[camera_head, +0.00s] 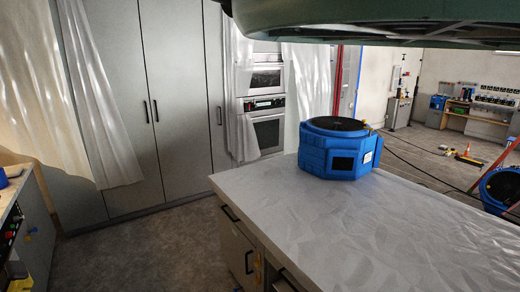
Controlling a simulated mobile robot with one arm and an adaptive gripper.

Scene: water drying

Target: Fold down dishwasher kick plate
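I cannot make out a dishwasher or its kick plate in the head view. The island (400,230) has a pale crinkled top, and part of its grey front (236,240) with dark handles shows below the left edge. The foot of that front is mostly hidden by the top or cut off by the picture's lower edge. My gripper is not in view.
A blue air mover (340,150) stands on the island's far end. Tall grey cabinets (185,110) and built-in ovens (267,130) line the back, with pale sheets hanging. Bare floor (150,245) lies between island and left counter (15,190). Cables cross the floor right.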

